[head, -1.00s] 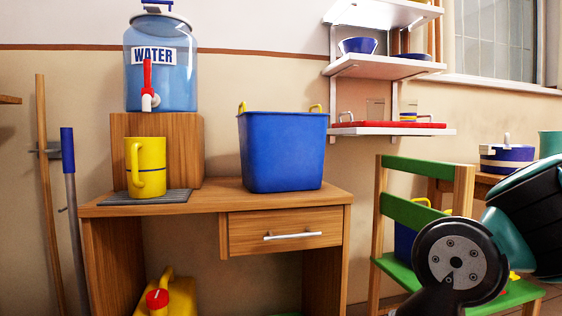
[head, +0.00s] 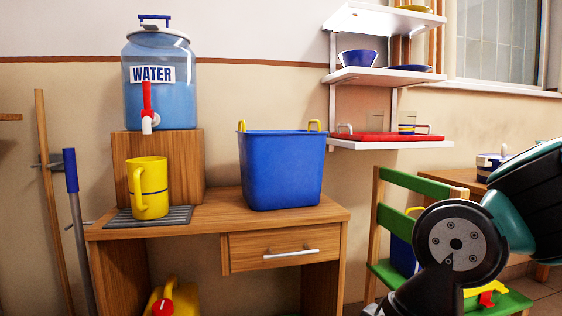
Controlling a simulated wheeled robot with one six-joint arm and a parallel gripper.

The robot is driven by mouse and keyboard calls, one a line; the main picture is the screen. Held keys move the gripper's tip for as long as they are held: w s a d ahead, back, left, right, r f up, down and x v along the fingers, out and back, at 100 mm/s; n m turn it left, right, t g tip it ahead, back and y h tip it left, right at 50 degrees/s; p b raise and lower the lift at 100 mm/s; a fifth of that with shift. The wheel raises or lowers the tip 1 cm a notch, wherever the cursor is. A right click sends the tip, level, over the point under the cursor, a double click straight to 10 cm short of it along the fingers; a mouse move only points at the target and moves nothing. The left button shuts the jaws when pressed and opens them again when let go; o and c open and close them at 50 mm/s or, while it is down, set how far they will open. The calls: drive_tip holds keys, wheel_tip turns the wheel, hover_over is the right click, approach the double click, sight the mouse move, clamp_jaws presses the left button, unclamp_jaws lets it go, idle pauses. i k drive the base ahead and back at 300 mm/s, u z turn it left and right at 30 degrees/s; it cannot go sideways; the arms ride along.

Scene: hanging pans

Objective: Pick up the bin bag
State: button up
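I cannot make out a bin bag in the head view. A blue bin-like tub (head: 281,172) with yellow handles stands on the wooden desk (head: 190,231); its inside is hidden, so I cannot tell whether it holds a bag. My gripper is not in view. Only dark and teal links of my arm show at the lower right, in front of the green chair.
A water dispenser (head: 160,85) on a wooden block and a yellow mug (head: 149,190) stand left of the tub. A green and wood chair (head: 412,190) holds a blue container (head: 402,255). Wall shelves (head: 380,76) hang above. Two poles lean at left.

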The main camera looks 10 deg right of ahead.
sight(279, 170)
drive_tip(key=k, duration=1.1)
drive_tip(key=z, duration=0.85)
drive_tip(key=i, duration=1)
drive_tip(key=u, duration=0.55)
drive_tip(key=i, duration=0.8)
drive_tip(key=u, duration=0.7)
